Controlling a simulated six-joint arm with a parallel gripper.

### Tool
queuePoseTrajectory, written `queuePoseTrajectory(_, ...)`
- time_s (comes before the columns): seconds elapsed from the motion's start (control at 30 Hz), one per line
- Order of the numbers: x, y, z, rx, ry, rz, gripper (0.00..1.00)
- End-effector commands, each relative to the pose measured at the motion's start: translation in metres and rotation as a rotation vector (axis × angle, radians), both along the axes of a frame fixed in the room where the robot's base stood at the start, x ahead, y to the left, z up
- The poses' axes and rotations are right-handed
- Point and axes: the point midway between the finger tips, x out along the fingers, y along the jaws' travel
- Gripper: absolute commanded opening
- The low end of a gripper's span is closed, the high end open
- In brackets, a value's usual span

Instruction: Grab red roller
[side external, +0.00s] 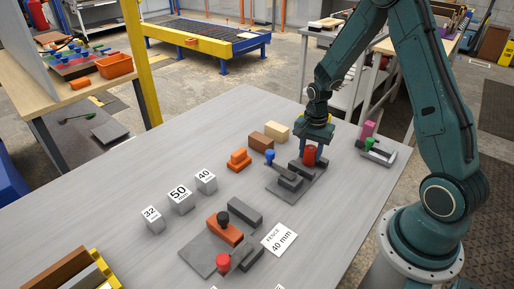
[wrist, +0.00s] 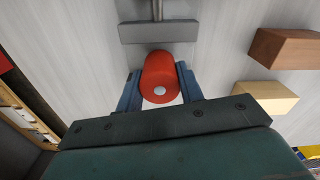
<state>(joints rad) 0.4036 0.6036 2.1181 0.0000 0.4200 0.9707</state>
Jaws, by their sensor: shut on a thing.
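The red roller (wrist: 158,72) is a short red cylinder with a pale round centre on its end face. In the wrist view it sits between the two blue-grey fingers of my gripper (wrist: 160,88), which press on both its sides. In the side external view the red roller (side external: 309,155) shows just under my gripper (side external: 312,148), above the dark grey fixture (side external: 290,182). I cannot tell whether the roller touches the fixture. The far finger is partly hidden in the side view.
A blue knob (side external: 269,156) stands left of the gripper, near brown and cream blocks (side external: 277,131). An orange block (side external: 239,159) lies further left. A green-knobbed piece (side external: 370,144) is at right.

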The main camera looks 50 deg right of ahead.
Motion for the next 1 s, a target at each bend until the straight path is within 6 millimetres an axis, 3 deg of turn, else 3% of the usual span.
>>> queuePoseTrajectory(0.27, 0.001, 0.000, 0.039, -0.002, -0.005, 0.000, 0.13)
queuePoseTrajectory(0.8, 0.001, 0.000, 0.148, -0.002, -0.005, 0.000, 0.13)
queuePoseTrajectory(1.0, 0.000, 0.000, 0.173, -0.001, -0.002, 0.000, 0.13)
